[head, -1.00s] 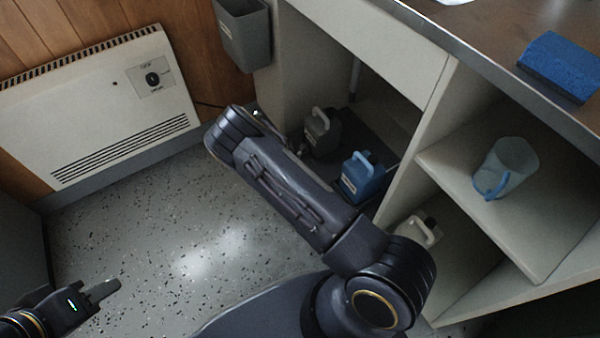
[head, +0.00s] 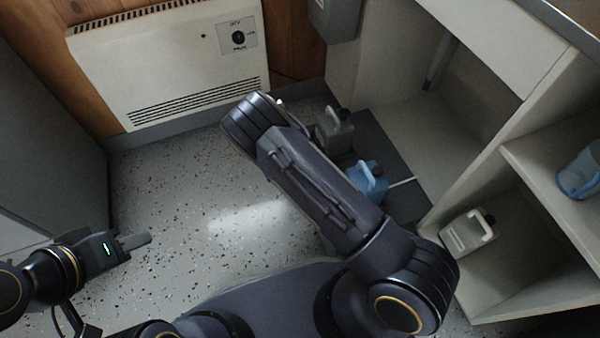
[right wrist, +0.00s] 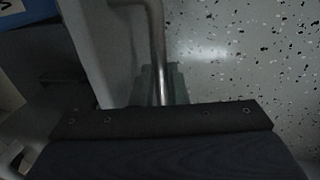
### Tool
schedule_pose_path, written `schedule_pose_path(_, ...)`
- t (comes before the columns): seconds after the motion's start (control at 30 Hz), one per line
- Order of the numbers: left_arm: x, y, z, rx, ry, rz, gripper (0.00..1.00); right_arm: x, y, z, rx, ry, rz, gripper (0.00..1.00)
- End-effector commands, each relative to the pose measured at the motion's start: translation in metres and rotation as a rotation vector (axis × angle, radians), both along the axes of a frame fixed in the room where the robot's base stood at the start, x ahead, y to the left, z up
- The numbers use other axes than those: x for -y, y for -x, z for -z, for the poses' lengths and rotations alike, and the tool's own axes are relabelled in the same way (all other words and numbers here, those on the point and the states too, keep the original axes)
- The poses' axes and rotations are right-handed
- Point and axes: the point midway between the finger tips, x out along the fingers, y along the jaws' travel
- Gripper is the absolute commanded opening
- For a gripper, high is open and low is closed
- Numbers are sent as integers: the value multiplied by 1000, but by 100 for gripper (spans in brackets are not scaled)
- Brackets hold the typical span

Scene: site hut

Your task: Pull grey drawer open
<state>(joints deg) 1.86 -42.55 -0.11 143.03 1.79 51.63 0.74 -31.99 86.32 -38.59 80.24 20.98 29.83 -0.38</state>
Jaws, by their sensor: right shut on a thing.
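The grey drawer is a low dark pull-out base (head: 400,165) that sticks out from under the counter. A grey jug (head: 338,135) and a blue jug (head: 366,182) stand on it. Its front is hidden behind my right arm in the head view. In the right wrist view a metal bar handle (right wrist: 155,45) runs beside a grey panel (right wrist: 103,50), and my right gripper (right wrist: 160,85) is shut on the handle. The head view hides that gripper behind the arm. My left gripper (head: 135,240) hangs over the floor at the left, away from the drawer; its jaw gap is unclear.
A cream wall heater (head: 170,65) stands at the back left and a grey bin (head: 337,18) hangs beside the cabinet. The speckled floor (head: 170,185) is clear at the left.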

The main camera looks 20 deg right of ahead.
Motion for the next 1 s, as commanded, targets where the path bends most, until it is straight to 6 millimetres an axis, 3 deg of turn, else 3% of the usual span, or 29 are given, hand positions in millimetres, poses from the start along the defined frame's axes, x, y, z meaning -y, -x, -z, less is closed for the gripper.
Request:
schedule_pose_path(0.2,0,0,2,0,0,0,36,-15,3,1,-4,0,0,0)
schedule_pose_path(0.6,0,0,2,0,0,0,36,-17,3,1,-6,1,1,0)
schedule_pose_path(0.63,0,0,2,0,0,0,36,-17,3,1,-6,1,1,15)
schedule_pose_path(0.8,0,0,2,0,0,0,36,-17,3,1,-4,0,1,35)
schedule_pose_path(1.0,0,0,2,0,0,0,36,-17,2,0,-2,0,0,35)
